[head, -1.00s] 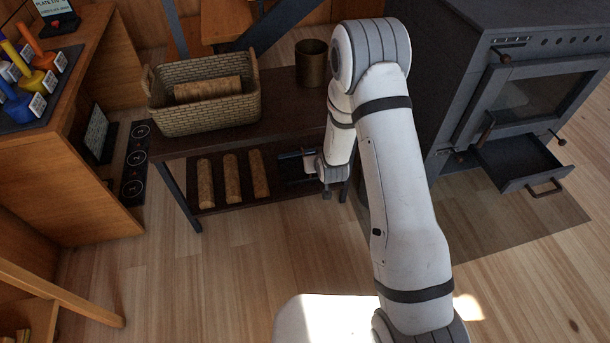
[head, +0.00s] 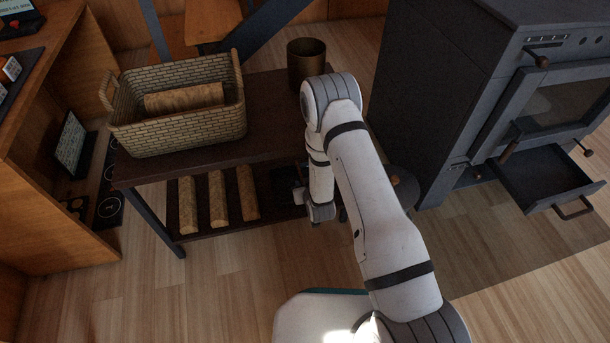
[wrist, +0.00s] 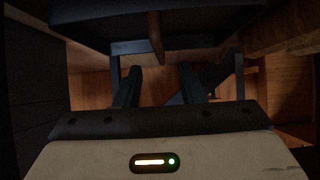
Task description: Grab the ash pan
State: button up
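A dark, shallow tray that looks like the ash pan (head: 284,185) is on the bench's lower shelf, right of the logs. My arm partly covers it. In the wrist view the dark pan (wrist: 205,28) fills the top, with a brown handle (wrist: 156,38) sticking out from it. My gripper (wrist: 160,75) is open and empty. Its two fingers are spread either side of the handle's line, and the handle's end shows between and just beyond the tips. I cannot tell the exact gap. In the head view my gripper (head: 300,195) is beside the shelf's front edge.
Several logs (head: 217,198) lie on the lower shelf. The bench top (head: 270,115) bears a wicker basket (head: 180,130) with a log in it and a metal pot (head: 306,60). At right stands a black stove (head: 440,90) with an open drawer (head: 545,175). The front floor is clear.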

aim_at(302, 177)
jog(key=b+x, duration=0.4)
jog(key=x, duration=0.4)
jog(key=shift+c, duration=0.2)
grip_shut()
jog(key=shift+r, duration=0.1)
